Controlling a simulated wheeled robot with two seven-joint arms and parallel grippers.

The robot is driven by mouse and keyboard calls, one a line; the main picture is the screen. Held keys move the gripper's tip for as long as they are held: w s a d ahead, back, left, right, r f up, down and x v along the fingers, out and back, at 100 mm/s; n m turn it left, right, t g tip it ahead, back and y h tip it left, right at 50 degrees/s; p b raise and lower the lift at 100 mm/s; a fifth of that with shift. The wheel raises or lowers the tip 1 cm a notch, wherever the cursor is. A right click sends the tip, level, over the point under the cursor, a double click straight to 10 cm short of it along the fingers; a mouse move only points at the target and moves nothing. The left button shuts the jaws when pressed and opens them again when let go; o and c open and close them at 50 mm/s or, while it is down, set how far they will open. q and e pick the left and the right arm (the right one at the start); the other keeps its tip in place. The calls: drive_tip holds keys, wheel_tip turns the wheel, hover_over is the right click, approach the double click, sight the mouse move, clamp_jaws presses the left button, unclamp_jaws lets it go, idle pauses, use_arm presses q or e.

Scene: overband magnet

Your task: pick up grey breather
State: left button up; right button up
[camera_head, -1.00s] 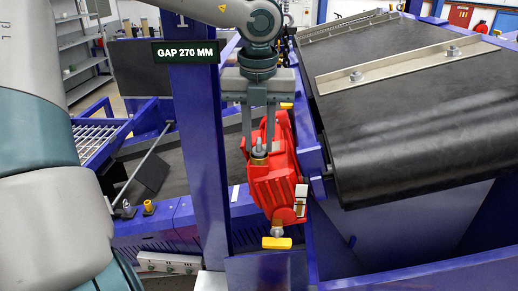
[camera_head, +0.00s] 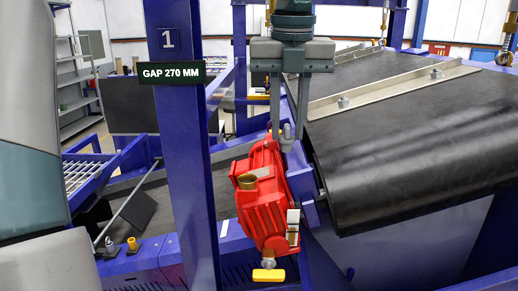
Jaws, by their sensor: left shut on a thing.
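The grey breather (camera_head: 287,136) is between the fingertips of my left gripper (camera_head: 289,138), which is shut on it. It hangs upright, clear of the brass-coloured port (camera_head: 247,181) on the red gear housing (camera_head: 266,215). In the picture it shows to the right of that port and above it, in front of the housing's upper right edge. My fingers hide part of the breather. My right gripper is not in view.
A blue post (camera_head: 186,150) with a "GAP 270 MM" sign (camera_head: 172,72) stands left of the housing. A black belt (camera_head: 410,130) with a metal cleat fills the right. A yellow-capped fitting (camera_head: 268,275) is below the housing.

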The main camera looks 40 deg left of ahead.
use_arm(q)
drive_tip(key=d+r, duration=0.1)
drive_tip(key=w+d, duration=0.1)
drive_tip(key=w+d+r, duration=0.1)
drive_tip(key=shift+d+r+b, duration=0.3)
drive_tip(key=shift+a, duration=0.1)
drive_tip(key=shift+s, duration=0.1)
idle(0.4)
